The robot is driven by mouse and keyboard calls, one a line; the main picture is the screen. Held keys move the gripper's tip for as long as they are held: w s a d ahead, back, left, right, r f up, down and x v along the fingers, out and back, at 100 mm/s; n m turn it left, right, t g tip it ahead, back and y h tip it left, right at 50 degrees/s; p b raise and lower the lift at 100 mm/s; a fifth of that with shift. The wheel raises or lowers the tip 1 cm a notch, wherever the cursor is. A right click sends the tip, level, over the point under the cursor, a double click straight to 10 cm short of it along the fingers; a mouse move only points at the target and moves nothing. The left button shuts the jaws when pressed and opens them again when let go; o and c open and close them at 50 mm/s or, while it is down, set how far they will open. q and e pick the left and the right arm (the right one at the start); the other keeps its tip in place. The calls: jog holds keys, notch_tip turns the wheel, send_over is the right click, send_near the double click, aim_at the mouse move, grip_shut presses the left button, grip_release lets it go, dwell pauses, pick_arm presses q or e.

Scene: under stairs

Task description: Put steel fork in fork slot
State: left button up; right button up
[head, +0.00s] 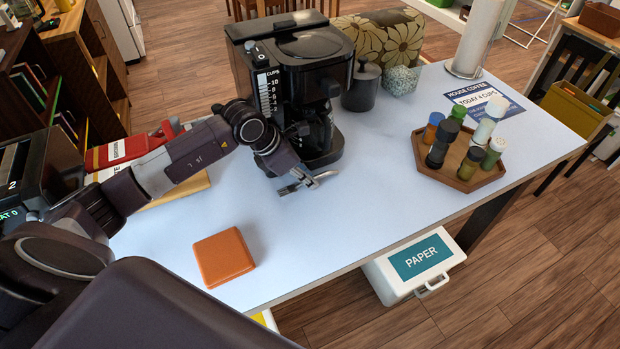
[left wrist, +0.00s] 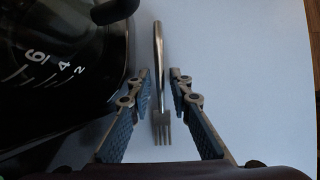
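The steel fork (left wrist: 158,45) lies on the pale table, seen in the left wrist view with its handle pointing up the picture and its tines at the bottom. My left gripper (left wrist: 159,78) is open, with one finger on each side of the fork and a gap to both. In the head view my left gripper (head: 308,181) is low over the table, just in front of the coffee maker; the fork cannot be told apart from the fingers there. No fork slot can be made out. My right gripper is not in view.
The black coffee maker (head: 293,85) stands close behind my left gripper. An orange square block (head: 223,257) lies at the near left. A wooden tray (head: 462,183) of shakers stands at the right. The middle of the table is clear. A white paper bin (head: 390,278) is below the edge.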

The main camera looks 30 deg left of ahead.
pick_arm(q)
grip_shut()
